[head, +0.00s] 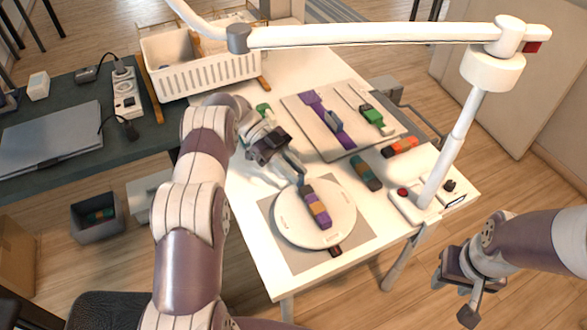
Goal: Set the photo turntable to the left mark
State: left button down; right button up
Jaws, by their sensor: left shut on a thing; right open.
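The photo turntable (288,232) is a round white disc on a grey square mat (299,262) at the front of the white table. A bar with purple and orange sections (317,208) lies across its middle. Small faint marks show on the disc, and a small dark red piece (335,251) sits at its near edge. I cannot tell which is the left mark. My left gripper (299,178) reaches the disc's far side, shut at the far end of the bar; its fingers partly hide the contact. My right gripper (456,298) is open and empty, off the table's right side.
A white lamp arm (370,36) spans above the table from its base (415,207) at the right. A board (312,127) with purple and green tools lies behind the turntable. Loose teal (366,173) and orange (400,147) blocks lie nearby. A white basket (205,72) stands at the back left.

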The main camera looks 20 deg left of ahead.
pick_arm(q)
jog(key=c, duration=1)
grip_release()
jog(key=r, duration=0.2)
jog(key=d+r, duration=0.1)
jog(key=r, duration=0.2)
jog(key=shift+s+d, duration=0.15)
jog(key=d+r, duration=0.2)
jog(key=d, duration=0.1)
jog(key=s+d+r, duration=0.1)
jog(key=d+r, duration=0.1)
jog(key=d, duration=0.1)
jog(key=s+d+r, duration=0.1)
jog(key=d+r, duration=0.1)
jog(key=d, duration=0.2)
jog(key=shift+d, duration=0.1)
